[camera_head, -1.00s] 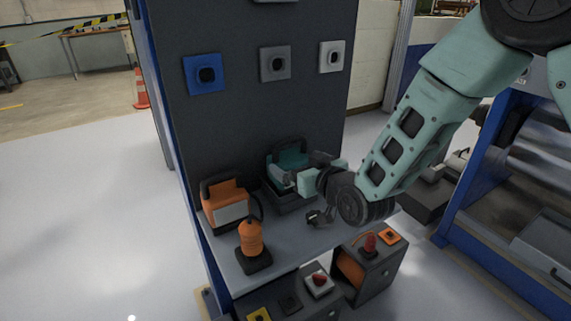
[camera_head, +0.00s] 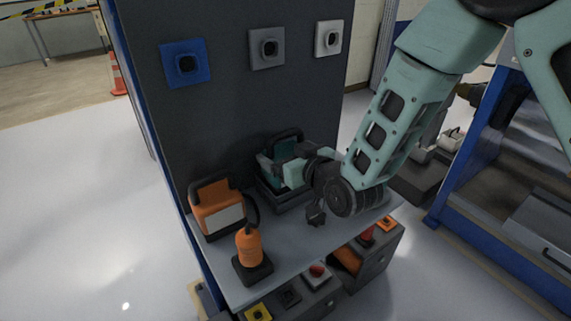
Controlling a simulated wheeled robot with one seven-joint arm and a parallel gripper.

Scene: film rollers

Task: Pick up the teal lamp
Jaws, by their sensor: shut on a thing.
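The teal lamp (camera_head: 283,150) has a black handle on top and sits at a dark grey tray-like base (camera_head: 290,199) on the shelf, near the back panel. My gripper (camera_head: 281,172) is at the lamp's front and shut on it. The wrist and the gripper hide much of the lamp's front and right side. I cannot tell whether the lamp touches the base or is slightly raised.
An orange lamp (camera_head: 218,208) and an orange bottle-shaped thing (camera_head: 249,248) on a black base stand left on the grey shelf (camera_head: 300,250). Blue (camera_head: 186,63), grey and white square fittings are on the dark panel. Boxes with buttons sit below. A blue-framed machine (camera_head: 480,150) stands right.

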